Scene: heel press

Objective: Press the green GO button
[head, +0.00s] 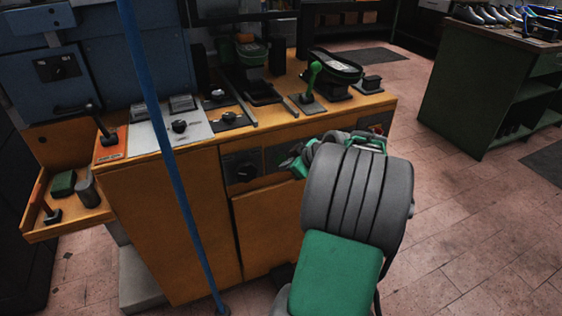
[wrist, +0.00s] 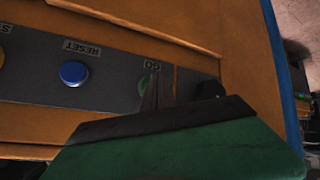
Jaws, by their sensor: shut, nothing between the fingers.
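The green GO button (wrist: 146,84) shows in the wrist view on a dark panel strip (wrist: 110,91), under an upside-down GO label. My gripper (wrist: 158,78) is shut and empty, its narrow fingertips in front of the button and covering its right part. I cannot tell whether the tips touch the button or stop short of it. In the head view my own arm hides the button.
A blue RESET button (wrist: 73,73) is left of GO, with a yellow button (wrist: 2,57) at the picture's edge. A black knob (wrist: 208,90) is to the right. The orange cabinet (head: 180,215) carries levers and a green-handled lever (head: 314,78) on top.

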